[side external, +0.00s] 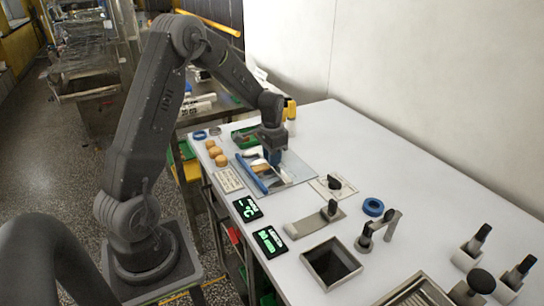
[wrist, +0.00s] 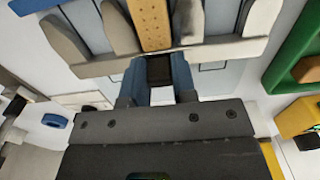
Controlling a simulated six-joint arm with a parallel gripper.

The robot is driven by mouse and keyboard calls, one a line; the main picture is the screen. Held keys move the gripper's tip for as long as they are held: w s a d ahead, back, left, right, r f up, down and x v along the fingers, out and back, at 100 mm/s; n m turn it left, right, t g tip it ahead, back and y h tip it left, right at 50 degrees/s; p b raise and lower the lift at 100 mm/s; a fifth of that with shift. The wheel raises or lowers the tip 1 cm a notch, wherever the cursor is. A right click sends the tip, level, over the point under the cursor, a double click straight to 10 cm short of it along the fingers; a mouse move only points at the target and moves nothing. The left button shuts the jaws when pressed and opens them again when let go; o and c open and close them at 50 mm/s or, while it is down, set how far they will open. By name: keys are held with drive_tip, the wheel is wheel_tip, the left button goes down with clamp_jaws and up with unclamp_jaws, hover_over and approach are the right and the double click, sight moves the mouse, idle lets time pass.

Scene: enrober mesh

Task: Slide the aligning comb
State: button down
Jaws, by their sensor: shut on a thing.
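My gripper (side external: 272,154) is low over the pale grey-blue plate (side external: 296,168) on the white table. In the wrist view its two blue-grey fingers (wrist: 159,88) are shut on the dark upright handle of the aligning comb (wrist: 225,52). The comb is light grey with several broad rounded teeth pointing away from the gripper. A tan dotted biscuit bar (wrist: 150,22) lies between the two middle teeth; it also shows in the side view (side external: 261,168). In the side view my gripper hides much of the comb.
A blue rail (side external: 251,174) lies along the plate's left part. Several round tan pieces (side external: 215,152) sit left of the plate. A green tray (side external: 243,136) stands behind. Two dark displays (side external: 247,208), a blue ring (side external: 373,207) and a square opening (side external: 331,264) are nearer the front.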

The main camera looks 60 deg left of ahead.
drive_tip(key=w, duration=0.8)
drive_tip(key=shift+r, duration=0.1)
drive_tip(key=c, duration=0.9)
unclamp_jaws()
wheel_tip(320, 180, up, 14)
drive_tip(key=shift+f, duration=0.15)
